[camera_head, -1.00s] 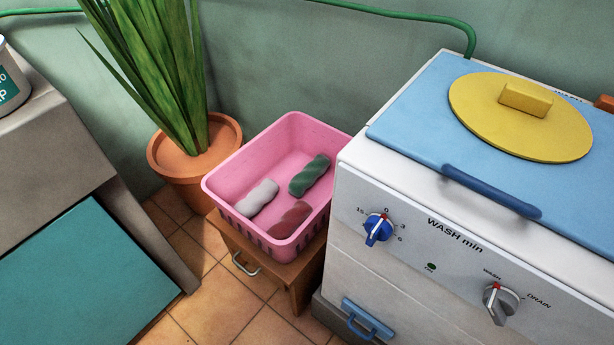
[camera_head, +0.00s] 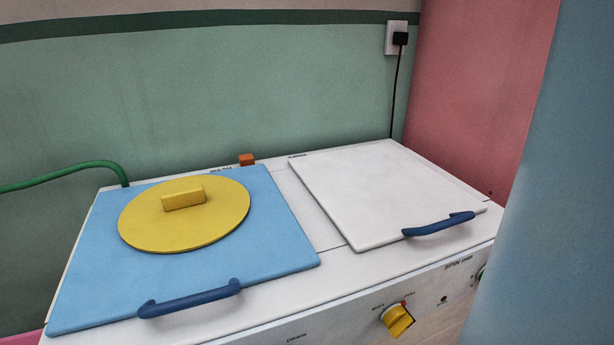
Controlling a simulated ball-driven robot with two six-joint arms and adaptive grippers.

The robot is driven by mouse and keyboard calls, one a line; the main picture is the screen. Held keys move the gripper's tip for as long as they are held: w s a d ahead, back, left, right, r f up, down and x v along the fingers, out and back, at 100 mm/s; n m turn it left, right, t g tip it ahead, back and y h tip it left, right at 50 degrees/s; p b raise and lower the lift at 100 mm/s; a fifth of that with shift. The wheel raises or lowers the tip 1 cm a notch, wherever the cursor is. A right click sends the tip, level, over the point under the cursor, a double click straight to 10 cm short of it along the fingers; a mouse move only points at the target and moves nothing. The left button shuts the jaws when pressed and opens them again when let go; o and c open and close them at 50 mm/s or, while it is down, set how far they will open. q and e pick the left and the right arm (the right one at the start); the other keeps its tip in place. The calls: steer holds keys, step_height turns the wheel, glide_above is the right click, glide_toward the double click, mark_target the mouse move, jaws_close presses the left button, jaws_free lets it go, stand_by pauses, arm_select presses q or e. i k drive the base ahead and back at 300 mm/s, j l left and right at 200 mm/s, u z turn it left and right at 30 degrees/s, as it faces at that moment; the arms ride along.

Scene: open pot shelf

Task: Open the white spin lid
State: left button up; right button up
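The white spin lid (camera_head: 375,188) lies flat and closed on the right half of the washing machine's top. Its dark blue bar handle (camera_head: 438,225) is fixed along the lid's front edge, toward the right. Neither of my grippers shows in the head view, so I cannot see whether they are open or shut.
The blue wash lid (camera_head: 270,230) with a yellow round cover (camera_head: 222,226) and blue handle (camera_head: 190,299) lies to the left. A yellow knob (camera_head: 397,320) sticks out from the front panel. A blue-grey surface (camera_head: 545,200) rises close on the right. A green hose (camera_head: 70,172) runs behind at left.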

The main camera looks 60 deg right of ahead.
mark_target(377, 194)
steer(key=z, duration=2.55)
